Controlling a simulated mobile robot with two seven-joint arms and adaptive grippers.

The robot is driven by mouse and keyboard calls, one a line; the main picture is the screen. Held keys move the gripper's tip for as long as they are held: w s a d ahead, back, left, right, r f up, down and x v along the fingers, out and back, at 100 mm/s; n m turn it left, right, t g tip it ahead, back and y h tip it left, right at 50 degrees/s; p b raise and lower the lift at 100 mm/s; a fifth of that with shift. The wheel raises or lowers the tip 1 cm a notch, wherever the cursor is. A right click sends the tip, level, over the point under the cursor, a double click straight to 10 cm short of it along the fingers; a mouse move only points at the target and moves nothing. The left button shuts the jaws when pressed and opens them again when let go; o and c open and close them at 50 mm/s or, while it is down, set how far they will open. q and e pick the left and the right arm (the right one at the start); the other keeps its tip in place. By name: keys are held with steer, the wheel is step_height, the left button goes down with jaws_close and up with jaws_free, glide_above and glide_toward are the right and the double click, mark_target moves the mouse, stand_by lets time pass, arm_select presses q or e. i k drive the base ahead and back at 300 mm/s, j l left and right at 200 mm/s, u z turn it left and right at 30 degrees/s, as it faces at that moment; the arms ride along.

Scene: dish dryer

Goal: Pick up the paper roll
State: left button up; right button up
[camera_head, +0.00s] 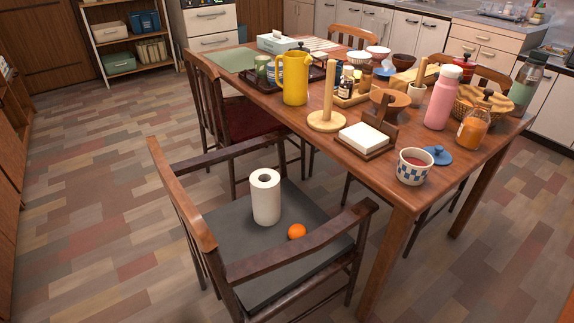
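The white paper roll (266,197) stands upright on the dark grey seat (300,208) of a wooden armchair, its hollow core showing at the top. An orange (297,231) lies on the same seat, a little in front and to the right of the roll, apart from it. An empty wooden roll holder (327,108) with an upright peg and round base stands on the table's left part. Neither of my grippers is in view.
The armchair's wooden armrests and backrest (180,197) surround the seat. The wooden table (400,190) is crowded with a yellow pitcher (295,78), napkin holder (365,138), checkered mug (414,168) and pink bottle (441,98). The floor at left is clear.

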mark_target(266, 198)
steer(key=i+j+z, duration=0.15)
steer(key=j+z, duration=0.35)
steer(key=j, duration=0.3)
steer(key=j+z, duration=0.5)
steer(key=j, duration=0.3)
steer(key=j+z, duration=0.3)
steer(key=j, duration=0.25)
steer(key=j+z, duration=0.25)
steer(key=j, duration=0.3)
steer(key=i, duration=0.05)
